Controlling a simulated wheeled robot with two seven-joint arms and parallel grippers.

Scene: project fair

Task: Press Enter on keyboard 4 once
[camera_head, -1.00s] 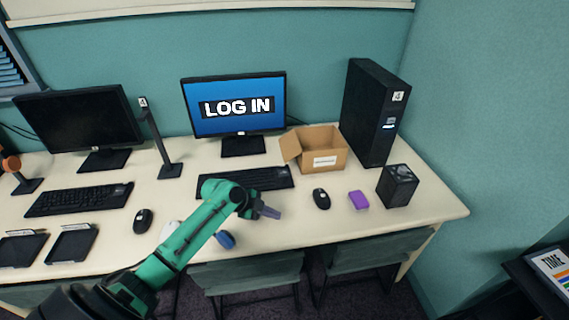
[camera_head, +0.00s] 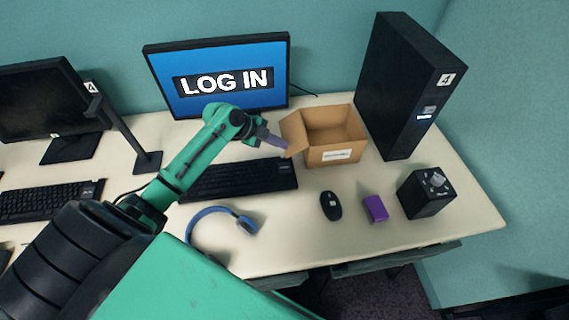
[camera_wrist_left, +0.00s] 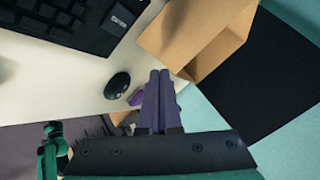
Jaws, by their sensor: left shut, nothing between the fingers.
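The black keyboard (camera_head: 235,181) lies on the desk in front of the monitor (camera_head: 215,78) that shows LOG IN. Part of it, with its right end, shows at the upper left of the left wrist view (camera_wrist_left: 75,22). My left gripper (camera_head: 286,147) is shut and empty. In the head view it appears above the keyboard's right end, close to the open cardboard box's left flap. In the left wrist view its fingers (camera_wrist_left: 160,74) point between the mouse and the box, with the keyboard off to the left. My right gripper is in neither view.
The cardboard box (camera_head: 335,135) stands right of the keyboard, beside a black tower (camera_head: 400,90) marked 4. A mouse (camera_head: 331,205), purple block (camera_head: 376,209), black cube (camera_head: 427,192) and blue headphones (camera_head: 245,222) lie nearer the front. Another keyboard (camera_head: 50,200) lies left, beyond a stand (camera_head: 125,135).

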